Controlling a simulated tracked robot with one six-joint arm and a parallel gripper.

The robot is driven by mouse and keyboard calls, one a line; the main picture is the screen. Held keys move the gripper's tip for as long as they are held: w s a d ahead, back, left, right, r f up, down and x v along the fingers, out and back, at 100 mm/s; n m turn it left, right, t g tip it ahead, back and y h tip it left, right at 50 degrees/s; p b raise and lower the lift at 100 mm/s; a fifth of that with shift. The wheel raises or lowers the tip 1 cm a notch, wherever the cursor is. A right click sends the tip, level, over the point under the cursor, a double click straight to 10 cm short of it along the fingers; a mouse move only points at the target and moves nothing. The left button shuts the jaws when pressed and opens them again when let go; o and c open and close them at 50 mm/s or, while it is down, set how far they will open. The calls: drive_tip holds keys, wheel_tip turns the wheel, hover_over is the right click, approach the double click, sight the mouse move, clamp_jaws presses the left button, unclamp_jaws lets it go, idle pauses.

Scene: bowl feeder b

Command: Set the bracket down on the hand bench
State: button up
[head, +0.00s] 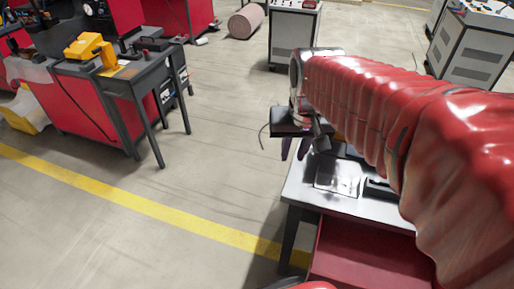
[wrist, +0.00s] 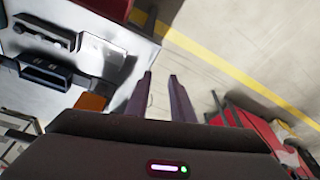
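A bench with a pale top (head: 302,190), perhaps the hand bench, stands under my arm at the right in the head view. Its top (wrist: 62,14) fills the left of the wrist view. My gripper (head: 294,150) hangs just beyond the bench's far left corner, pointing down. In the wrist view my gripper (wrist: 161,76) has two dark fingers apart, with bare floor between them and nothing held. A small orange block (wrist: 93,102) lies left of the fingers near the bench edge. I cannot tell which thing is the bracket; my arm hides part of the bench.
Dark fixtures (wrist: 50,73) stand on the pale bench top. A dark table (head: 140,78) with a yellow device (head: 91,48) stands at the left. Grey cabinets (head: 294,38) stand at the back. The floor between is clear, crossed by a yellow line (head: 150,208).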

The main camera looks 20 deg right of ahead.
drive_tip(key=s+a+n+t, duration=0.2)
drive_tip(key=s+a+n, duration=0.1)
drive_tip(key=s+a, duration=0.5)
drive_tip(key=shift+s+r+t+y, duration=0.3)
drive_tip(key=shift+s+r, duration=0.05)
drive_tip(key=shift+s, duration=0.1)
idle(0.4)
